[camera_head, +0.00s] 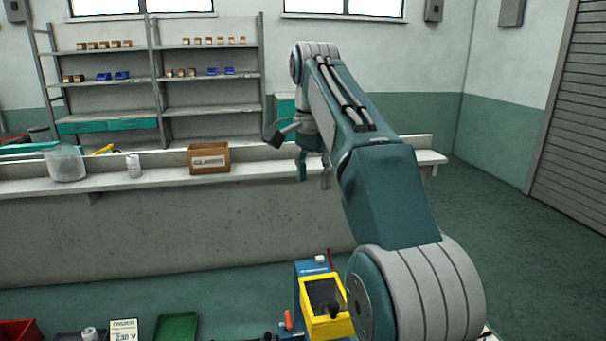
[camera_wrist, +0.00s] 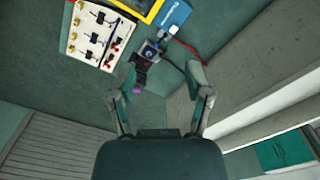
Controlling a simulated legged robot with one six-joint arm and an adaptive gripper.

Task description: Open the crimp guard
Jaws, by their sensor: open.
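The crimp guard is most likely the yellow-framed dark window (camera_head: 325,303) on the blue machine (camera_head: 303,268), low in the head view, partly behind my arm. A yellow edge (camera_wrist: 137,6) and a blue block (camera_wrist: 174,17) of it show at the top of the wrist view. The guard looks closed, but its lower right side is hidden in the head view. My gripper (camera_head: 313,176) is open and empty, pointing down well above the machine. In the wrist view its two fingers (camera_wrist: 163,84) are spread, apart from the guard.
An orange-red handle (camera_head: 288,320) stands left of the guard. A white panel with switches (camera_wrist: 97,35) and a small dark device (camera_wrist: 150,52) lie near the machine. A bench (camera_head: 105,188) with a cardboard box (camera_head: 209,159) stands behind. Floor on the right is clear.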

